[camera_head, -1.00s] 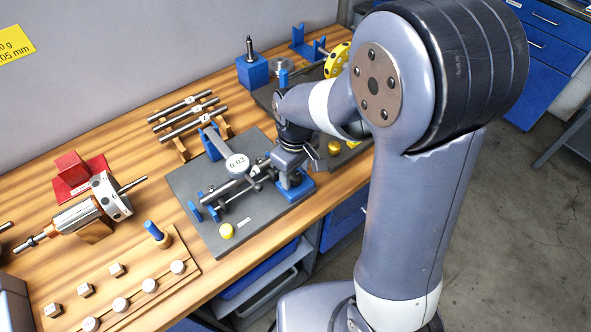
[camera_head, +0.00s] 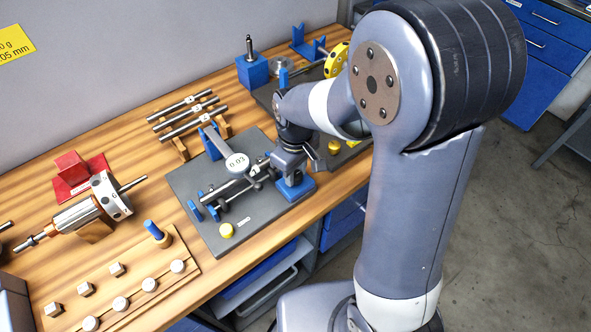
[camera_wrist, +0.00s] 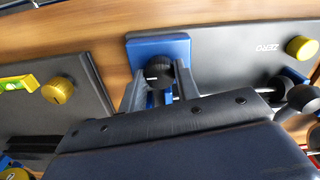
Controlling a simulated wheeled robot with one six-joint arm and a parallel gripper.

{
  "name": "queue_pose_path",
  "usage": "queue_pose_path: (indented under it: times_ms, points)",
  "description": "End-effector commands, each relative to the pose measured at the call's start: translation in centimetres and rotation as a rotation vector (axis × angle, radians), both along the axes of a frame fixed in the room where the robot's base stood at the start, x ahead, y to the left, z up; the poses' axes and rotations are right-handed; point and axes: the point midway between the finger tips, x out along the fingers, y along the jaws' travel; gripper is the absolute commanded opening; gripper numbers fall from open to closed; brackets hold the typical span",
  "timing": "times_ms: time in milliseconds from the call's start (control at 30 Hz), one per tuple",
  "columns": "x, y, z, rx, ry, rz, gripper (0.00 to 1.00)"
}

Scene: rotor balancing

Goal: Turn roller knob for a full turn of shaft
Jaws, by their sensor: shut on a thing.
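The black ridged roller knob (camera_wrist: 158,70) sits above a blue base (camera_wrist: 172,47) in the wrist view, with a white mark on its side. My gripper (camera_wrist: 156,84) is shut on the knob, one finger on each side. In the head view my gripper (camera_head: 292,172) is at the right end of the grey gauge plate (camera_head: 240,241), and the knob is hidden behind it. The shaft (camera_head: 228,187) lies across the plate on rollers and blue supports. A dial gauge reading 0.03 (camera_head: 237,163) stands over the shaft.
Several spare shafts (camera_head: 187,117) rest on a wooden rack behind. A rotor (camera_head: 85,212) and a wooden board with metal weights (camera_head: 120,304) are to the left. Another plate (camera_wrist: 30,118) stands close beside my gripper.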

Motion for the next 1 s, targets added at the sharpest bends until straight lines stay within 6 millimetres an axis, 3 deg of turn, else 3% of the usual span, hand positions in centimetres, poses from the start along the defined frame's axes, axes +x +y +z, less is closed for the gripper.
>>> queue_pose_path:
  times_ms: [1000]
  points:
    - [0.04,0.04,0.07,0.001,-0.001,-0.502,0.07]
